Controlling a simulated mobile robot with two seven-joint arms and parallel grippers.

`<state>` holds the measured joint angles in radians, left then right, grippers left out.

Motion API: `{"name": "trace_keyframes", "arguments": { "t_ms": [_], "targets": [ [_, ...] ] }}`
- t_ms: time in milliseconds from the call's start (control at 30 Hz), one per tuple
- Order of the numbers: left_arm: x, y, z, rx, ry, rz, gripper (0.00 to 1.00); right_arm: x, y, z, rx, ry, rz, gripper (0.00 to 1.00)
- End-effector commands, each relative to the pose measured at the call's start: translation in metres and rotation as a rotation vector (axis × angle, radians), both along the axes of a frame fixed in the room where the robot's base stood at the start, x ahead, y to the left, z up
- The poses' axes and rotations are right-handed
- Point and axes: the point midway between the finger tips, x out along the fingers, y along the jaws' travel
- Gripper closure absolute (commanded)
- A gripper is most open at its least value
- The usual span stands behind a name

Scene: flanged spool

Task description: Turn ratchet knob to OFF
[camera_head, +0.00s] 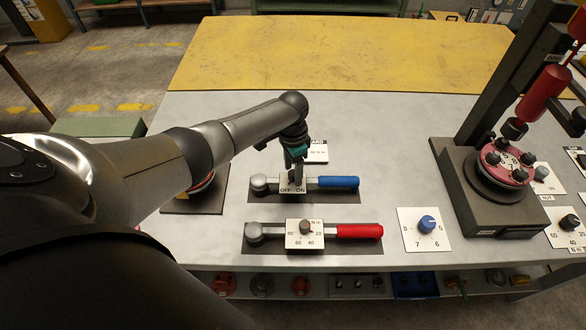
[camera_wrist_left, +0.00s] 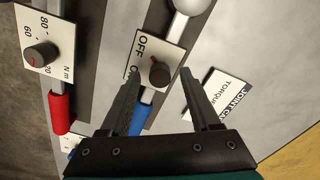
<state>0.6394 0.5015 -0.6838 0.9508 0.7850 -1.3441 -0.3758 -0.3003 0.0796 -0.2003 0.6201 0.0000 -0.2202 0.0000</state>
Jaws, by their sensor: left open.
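The ratchet knob is a small dark knob (camera_wrist_left: 158,74) with a reddish mark on a white OFF/ON plate (camera_wrist_left: 148,48) in the left wrist view. The plate (camera_head: 287,187) belongs to the blue-handled ratchet wrench (camera_head: 338,183) in the head view. My left gripper (camera_head: 294,176) is just over that plate and hides the knob there. In the left wrist view its two fingers (camera_wrist_left: 160,85) are apart, one to each side of the knob in the picture. I cannot tell whether they touch it. My right gripper is not in view.
A red-handled torque wrench (camera_head: 360,231) with a numbered dial (camera_head: 305,227) lies nearer on the bench (camera_head: 380,130). A blue knob (camera_head: 427,224) on a white plate is to the right. A dark stand with a red spool (camera_head: 505,163) is farther right.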

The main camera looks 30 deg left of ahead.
Motion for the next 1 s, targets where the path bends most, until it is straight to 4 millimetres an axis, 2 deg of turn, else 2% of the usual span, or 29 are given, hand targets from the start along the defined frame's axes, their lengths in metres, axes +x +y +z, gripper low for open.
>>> {"name": "trace_keyframes", "arguments": {
  "t_ms": [200, 367, 567, 800, 1000],
  "targets": [
    [0.000, 0.000, 0.002, 0.000, 0.000, 0.001, 0.37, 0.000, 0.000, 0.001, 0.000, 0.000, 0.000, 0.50],
    [0.001, 0.000, 0.017, 0.000, -0.002, -0.001, 0.37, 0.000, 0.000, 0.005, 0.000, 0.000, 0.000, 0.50],
    [0.001, 0.001, 0.055, 0.001, -0.004, -0.002, 0.37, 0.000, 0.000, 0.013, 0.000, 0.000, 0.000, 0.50],
    [0.002, 0.002, 0.110, 0.001, -0.004, -0.001, 0.37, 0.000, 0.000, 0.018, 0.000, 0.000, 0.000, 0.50],
    [0.002, 0.002, 0.141, 0.000, -0.001, 0.000, 0.37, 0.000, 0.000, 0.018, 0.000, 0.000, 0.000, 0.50]
  ]
}}
